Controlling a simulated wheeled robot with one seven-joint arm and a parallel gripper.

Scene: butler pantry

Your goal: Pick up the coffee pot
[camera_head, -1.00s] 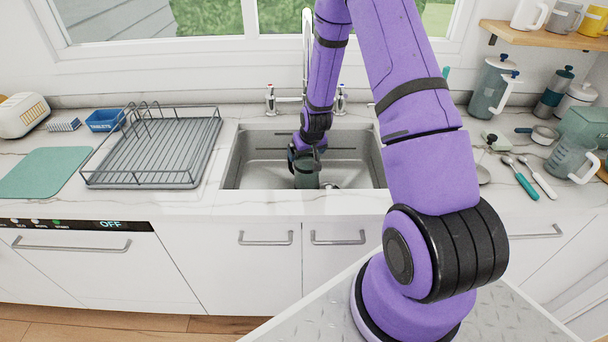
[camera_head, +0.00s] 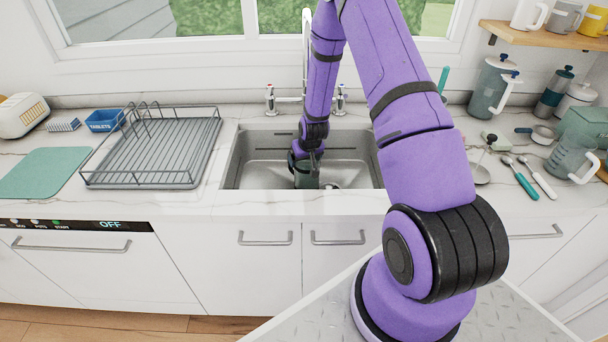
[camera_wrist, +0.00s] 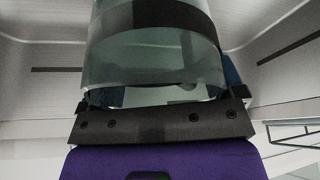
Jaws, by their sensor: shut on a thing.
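The coffee pot (camera_head: 306,180) is a greenish, see-through vessel low in the sink, seen only in part beneath my wrist. In the wrist view the pot (camera_wrist: 155,62) fills the upper middle, a clear glass body with a dark band around it. My gripper (camera_head: 305,167) is down inside the sink and shut on the pot. In the wrist view, my gripper (camera_wrist: 160,97) has a finger at each side of the glass. The pot's handle and top cannot be made out.
The sink (camera_head: 350,172) has walls close around the gripper, with a tall faucet (camera_head: 307,60) behind. A dish rack (camera_head: 155,150) stands left of the sink. Utensils, a glass pitcher (camera_head: 568,155) and other jugs crowd the right counter.

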